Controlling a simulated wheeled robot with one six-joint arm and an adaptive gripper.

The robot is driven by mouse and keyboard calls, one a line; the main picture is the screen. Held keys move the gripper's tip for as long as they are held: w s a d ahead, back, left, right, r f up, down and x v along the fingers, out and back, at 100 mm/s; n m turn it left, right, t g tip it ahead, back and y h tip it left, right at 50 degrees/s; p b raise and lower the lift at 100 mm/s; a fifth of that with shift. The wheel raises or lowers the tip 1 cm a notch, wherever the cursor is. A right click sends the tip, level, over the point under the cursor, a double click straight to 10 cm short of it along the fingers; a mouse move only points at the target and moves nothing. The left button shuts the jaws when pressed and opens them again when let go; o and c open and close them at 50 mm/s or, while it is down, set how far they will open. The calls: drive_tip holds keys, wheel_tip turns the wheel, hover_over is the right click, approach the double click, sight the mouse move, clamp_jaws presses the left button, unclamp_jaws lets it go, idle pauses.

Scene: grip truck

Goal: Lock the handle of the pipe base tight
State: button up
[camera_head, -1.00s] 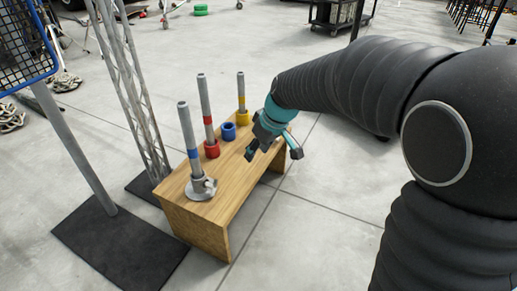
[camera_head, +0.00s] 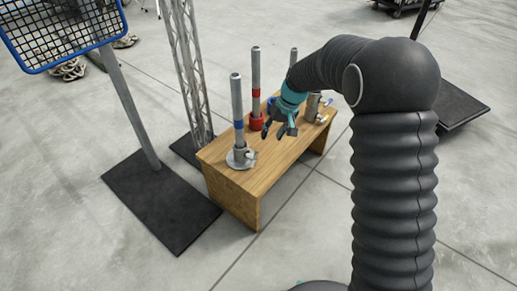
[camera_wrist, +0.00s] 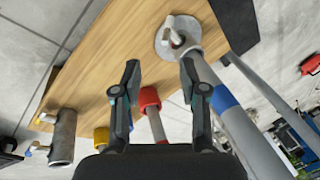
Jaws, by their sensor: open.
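The grey metal pipe base (camera_head: 240,160) has a round flange and sits on the near end of the wooden bench. A grey pipe with a blue band (camera_head: 237,112) stands upright in it. Its small handle (camera_head: 251,155) sticks out on the right side. In the wrist view the pipe base (camera_wrist: 165,47) is at the top, with the handle (camera_wrist: 173,36) beside the pipe. My gripper (camera_head: 279,135) is open and empty above the bench, to the right of the base and apart from it. Its open fingers also show in the wrist view (camera_wrist: 160,66), pointing towards the bench top.
The wooden bench (camera_head: 215,160) also bears a red-banded pipe (camera_head: 256,78) in a red holder (camera_head: 256,123), another pipe (camera_head: 293,56) and a metal cylinder (camera_head: 313,106) with handles at the far end. A lattice post (camera_head: 190,80) and a mesh-panel stand (camera_head: 130,105) are left.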

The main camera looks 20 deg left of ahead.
drive_tip(key=w+a+r+m, duration=0.1)
drive_tip(key=w+m, duration=0.1)
drive_tip(key=m, duration=0.2)
approach(251, 157)
drive_tip(key=x, duration=0.4)
drive_tip(key=w+d+x, duration=0.1)
drive_tip(key=x, duration=0.2)
drive_tip(key=shift+w+f, duration=0.1)
drive_tip(key=shift+f, duration=0.2)
clamp_jaws()
